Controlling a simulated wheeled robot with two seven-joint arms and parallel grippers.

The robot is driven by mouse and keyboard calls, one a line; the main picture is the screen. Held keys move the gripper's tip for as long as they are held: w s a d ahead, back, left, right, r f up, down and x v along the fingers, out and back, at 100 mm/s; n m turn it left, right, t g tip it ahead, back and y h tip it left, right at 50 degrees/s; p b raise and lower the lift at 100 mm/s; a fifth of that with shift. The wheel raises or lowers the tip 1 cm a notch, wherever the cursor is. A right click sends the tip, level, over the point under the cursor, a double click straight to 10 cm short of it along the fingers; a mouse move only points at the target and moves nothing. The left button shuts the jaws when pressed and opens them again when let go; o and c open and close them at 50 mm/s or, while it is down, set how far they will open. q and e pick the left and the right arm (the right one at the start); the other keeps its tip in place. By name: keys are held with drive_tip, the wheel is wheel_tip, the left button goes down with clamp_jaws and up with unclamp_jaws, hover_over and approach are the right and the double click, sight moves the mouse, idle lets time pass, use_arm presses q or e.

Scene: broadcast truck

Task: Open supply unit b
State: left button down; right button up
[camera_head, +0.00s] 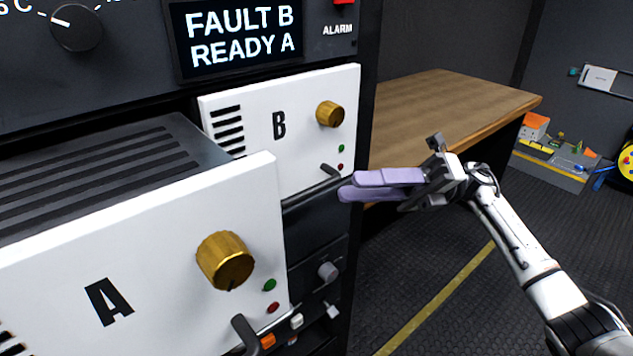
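Supply unit B (257,152) is a white front panel marked B, set in the black rack. It has a brass knob (330,114), a green and a red light, and a small dark handle (329,171) at its lower right. Its panel sits further back than unit A's. My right gripper (350,187), with purple fingers, is just right of this handle and points left at it. It appears apart from the handle. The fingers overlap in this view, so their gap is unclear; nothing shows between them. My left gripper is not in view.
Supply unit A (160,250) sticks out of the rack at the front left, its grey slotted top showing. A display (240,38) reads FAULT B, READY A. A wooden desk (430,105) stands behind my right gripper. Dark floor (420,270) is clear at the right.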

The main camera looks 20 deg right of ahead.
sight(318, 185)
drive_tip(key=p+x, duration=0.1)
drive_tip(key=x, duration=0.7)
drive_tip(key=shift+d, duration=0.1)
clamp_jaws()
